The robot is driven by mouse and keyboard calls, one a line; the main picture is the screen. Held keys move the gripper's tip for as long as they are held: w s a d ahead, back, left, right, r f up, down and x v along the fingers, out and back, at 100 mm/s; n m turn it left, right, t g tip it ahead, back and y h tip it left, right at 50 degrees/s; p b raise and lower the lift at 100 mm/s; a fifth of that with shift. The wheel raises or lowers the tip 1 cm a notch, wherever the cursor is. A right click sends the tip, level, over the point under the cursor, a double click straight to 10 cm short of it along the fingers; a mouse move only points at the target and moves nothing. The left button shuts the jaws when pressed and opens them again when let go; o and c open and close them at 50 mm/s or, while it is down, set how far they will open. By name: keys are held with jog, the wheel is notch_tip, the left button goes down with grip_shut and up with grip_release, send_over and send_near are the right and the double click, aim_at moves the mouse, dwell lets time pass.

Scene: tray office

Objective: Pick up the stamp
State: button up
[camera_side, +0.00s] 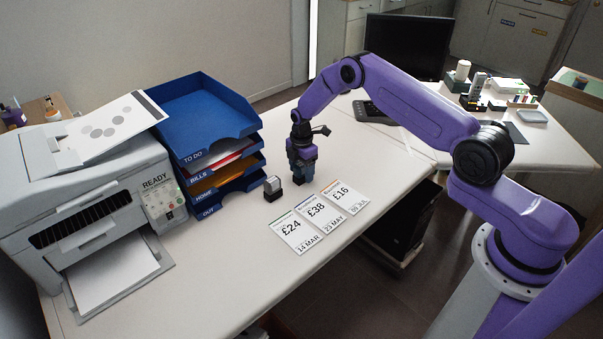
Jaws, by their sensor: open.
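The stamp (272,188) is a small block with a dark base and a pale upper part. It stands upright on the white desk (205,258), just right of the blue tray stack. My gripper (300,178) is open and points down, a little to the right of the stamp and apart from it. Its fingertips are small and dark here, and I cannot tell how far they are above the desk.
Three paper slips with prices (322,215) lie in front of my gripper. The letter trays (222,150) stand left of the stamp, and a printer (95,200) is at far left. A monitor (405,45) stands at the back. The front of the desk is clear.

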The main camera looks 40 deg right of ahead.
aim_at(301, 164)
jog(key=c, duration=1.1)
jog(key=shift+r, duration=0.4)
notch_tip(301, 164, up, 2)
jog(key=shift+w+r, duration=0.1)
jog(key=s+r, duration=1)
jog(key=s, duration=0.4)
jog(key=shift+a, duration=0.4)
